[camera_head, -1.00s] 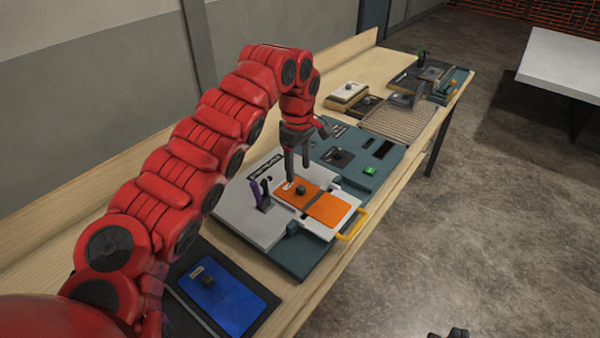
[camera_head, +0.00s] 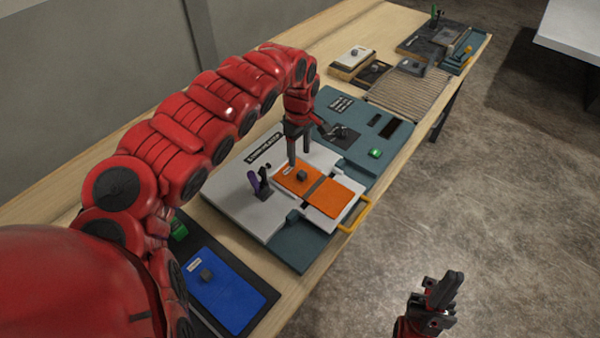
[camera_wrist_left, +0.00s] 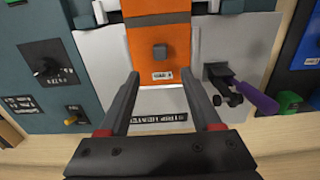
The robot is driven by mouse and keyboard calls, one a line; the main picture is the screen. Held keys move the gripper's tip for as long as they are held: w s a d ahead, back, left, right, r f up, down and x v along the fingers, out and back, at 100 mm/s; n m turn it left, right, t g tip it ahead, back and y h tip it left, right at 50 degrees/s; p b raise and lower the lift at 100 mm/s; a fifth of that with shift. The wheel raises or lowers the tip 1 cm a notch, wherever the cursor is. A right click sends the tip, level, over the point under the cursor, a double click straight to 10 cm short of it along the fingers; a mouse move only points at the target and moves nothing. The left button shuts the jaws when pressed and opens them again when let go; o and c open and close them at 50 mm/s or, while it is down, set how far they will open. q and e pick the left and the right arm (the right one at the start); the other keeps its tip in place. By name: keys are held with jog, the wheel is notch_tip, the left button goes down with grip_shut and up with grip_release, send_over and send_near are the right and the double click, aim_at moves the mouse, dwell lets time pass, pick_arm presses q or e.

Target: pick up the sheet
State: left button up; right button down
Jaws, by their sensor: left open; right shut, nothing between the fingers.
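An orange sheet (camera_head: 338,198) with a dark band across it and a small grey block on top lies on the light-grey plate of the strip heater (camera_head: 238,205). The orange sheet also shows in the left wrist view (camera_wrist_left: 158,45), with its block and a white label towards me. My left gripper (camera_head: 298,160) is open and empty, pointing down near the sheet's far-left end. In the left wrist view its fingertips (camera_wrist_left: 160,76) stand apart, one on each side of the sheet's labelled end. My right gripper (camera_head: 440,292) is shut and empty, off the bench's front side.
A blue sheet (camera_head: 235,300) with a block lies on a dark board nearby. A purple-handled clamp (camera_head: 260,184) stands beside the orange sheet; a yellow handle (camera_head: 356,217) is at the front. Teal panels with knobs and a ribbed plate (camera_head: 410,92) lie further along the bench.

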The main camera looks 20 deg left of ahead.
aim_at(300, 171)
pick_arm(q)
jog(key=shift+s+d+f, duration=0.1)
jog(key=shift+s+f, duration=0.05)
jog(key=shift+f, duration=1.05)
notch_tip(300, 171, down, 5)
jog(key=shift+f+b, duration=0.1)
jog(key=shift+b, duration=1.1)
grip_shut()
